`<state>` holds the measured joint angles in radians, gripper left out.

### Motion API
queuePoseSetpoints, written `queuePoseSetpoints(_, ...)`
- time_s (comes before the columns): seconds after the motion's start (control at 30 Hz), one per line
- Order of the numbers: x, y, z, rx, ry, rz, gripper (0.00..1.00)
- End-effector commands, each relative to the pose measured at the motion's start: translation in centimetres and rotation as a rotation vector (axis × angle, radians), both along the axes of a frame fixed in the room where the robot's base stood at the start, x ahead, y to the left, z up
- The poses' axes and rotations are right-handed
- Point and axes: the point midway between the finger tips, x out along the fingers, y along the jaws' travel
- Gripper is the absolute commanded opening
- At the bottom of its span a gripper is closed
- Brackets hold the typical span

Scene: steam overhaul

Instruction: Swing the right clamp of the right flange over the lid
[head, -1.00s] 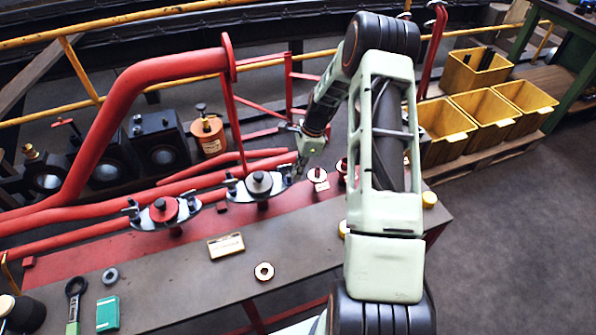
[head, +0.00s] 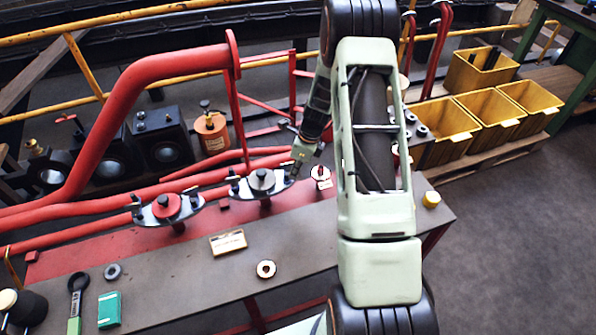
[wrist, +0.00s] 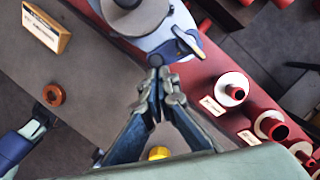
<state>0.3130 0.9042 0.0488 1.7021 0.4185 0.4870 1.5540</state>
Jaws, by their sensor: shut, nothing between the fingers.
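The right flange (head: 280,187) is a pale oval plate with a dark grey round lid (head: 261,179) on it. In the wrist view the flange (wrist: 155,38) is at the top, with the grey lid (wrist: 140,18) partly cut off by the frame edge. Its right clamp (wrist: 186,42) sits at the right end of the plate, beside the lid. My gripper (wrist: 155,64) is shut and empty, its fingertips together at the flange's edge, a little apart from the clamp in the picture. In the head view my gripper (head: 296,172) is at the flange's right end; contact cannot be told.
The left flange (head: 150,214) with a red lid stands to the left. A red-capped fitting (head: 320,174) stands close on the right. A small labelled block (head: 228,242) and a ring (head: 266,269) lie on the bench (head: 190,290). Red pipes run behind.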

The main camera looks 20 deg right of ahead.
Motion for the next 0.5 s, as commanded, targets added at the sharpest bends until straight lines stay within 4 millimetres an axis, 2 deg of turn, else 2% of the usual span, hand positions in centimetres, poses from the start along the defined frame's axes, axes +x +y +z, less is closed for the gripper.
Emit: queuePoseSetpoints(0.5,0.4,2.8,0.3,-0.001,0.001,-0.488,0.0)
